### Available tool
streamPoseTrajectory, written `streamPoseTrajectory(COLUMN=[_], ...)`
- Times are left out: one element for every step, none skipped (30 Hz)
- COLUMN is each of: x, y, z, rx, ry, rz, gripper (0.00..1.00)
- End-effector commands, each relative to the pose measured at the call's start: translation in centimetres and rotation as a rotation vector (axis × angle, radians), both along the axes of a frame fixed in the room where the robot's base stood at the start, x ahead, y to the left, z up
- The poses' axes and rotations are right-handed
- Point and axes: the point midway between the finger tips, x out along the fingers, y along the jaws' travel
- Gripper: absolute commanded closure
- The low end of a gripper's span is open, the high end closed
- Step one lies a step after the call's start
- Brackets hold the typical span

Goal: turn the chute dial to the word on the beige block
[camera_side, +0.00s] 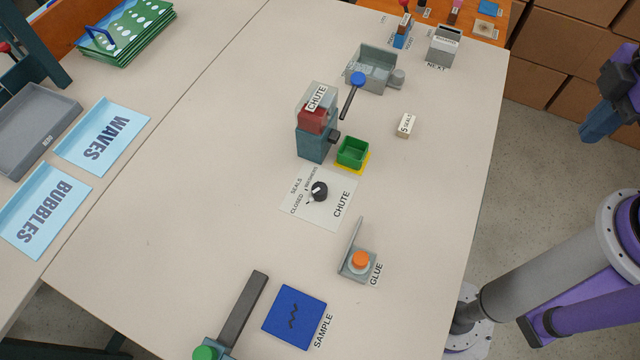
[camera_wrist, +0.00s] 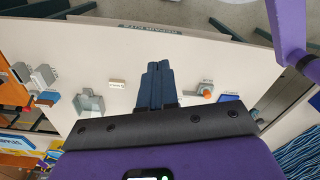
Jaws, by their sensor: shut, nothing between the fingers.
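The chute dial (camera_side: 319,191) is a black knob with a white mark, on a white plate (camera_side: 335,212) labelled CHUTE. The words SEALS, CLOSED and a third that looks like WASHERS stand around its left and upper side. Its exact setting is too small to tell. The beige block (camera_side: 404,125) stands on the table to the upper right, and its small print seems to read SEALS. It also shows in the wrist view (camera_wrist: 117,84). My gripper (camera_side: 600,122) is at the right edge, well away from both. In the wrist view its blue fingers (camera_wrist: 155,85) are together and empty.
The chute tower (camera_side: 312,145) stands just behind the dial, with a green bin (camera_side: 353,152) beside it. A grey box with a blue-knobbed lever (camera_side: 358,79) is farther back. The glue station (camera_side: 358,264) is in front. Open table lies right of the dial.

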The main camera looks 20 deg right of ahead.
Motion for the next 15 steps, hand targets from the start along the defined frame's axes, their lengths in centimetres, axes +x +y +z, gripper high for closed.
streamPoseTrajectory(x=[0.0, 0.0, 0.0, 0.0, 0.1, 0.4, 0.7, 1.1, 1.7, 2.3, 3.0, 4.0, 4.8, 5.7, 6.7], y=[0.0, 0.0, 0.0, 0.0, 0.2, 0.5, 0.9, 1.5, 2.4, 3.3, 4.3, 5.8, 7.1, 8.3, 10.1], z=[0.0, 0.0, 0.0, 0.0, 0.0, 0.1, 0.1, 0.1, 0.2, 0.2, 0.3, 0.3, 0.2, 0.1, 0.0], rx=[0.0, 0.0, 0.0, 0.0, 0.0, -0.001, -0.002, -0.003, -0.004, -0.006, -0.008, -0.01, -0.012, -0.013, -0.015], ry=[0.0, 0.0, 0.0, 0.0, 0.0, 0.0, 0.0, 0.0, 0.0, 0.0, 0.0, 0.0, 0.001, 0.0, 0.0], rz=[0.0, 0.0, 0.0, 0.001, 0.005, 0.014, 0.024, 0.039, 0.065, 0.089, 0.117, 0.159, 0.192, 0.226, 0.275], gripper=[1.0, 1.0, 0.9, 0.8, 0.71, 0.58, 0.48, 0.4, 0.4, 0.4, 0.4, 0.4, 0.4, 0.4, 0.4])
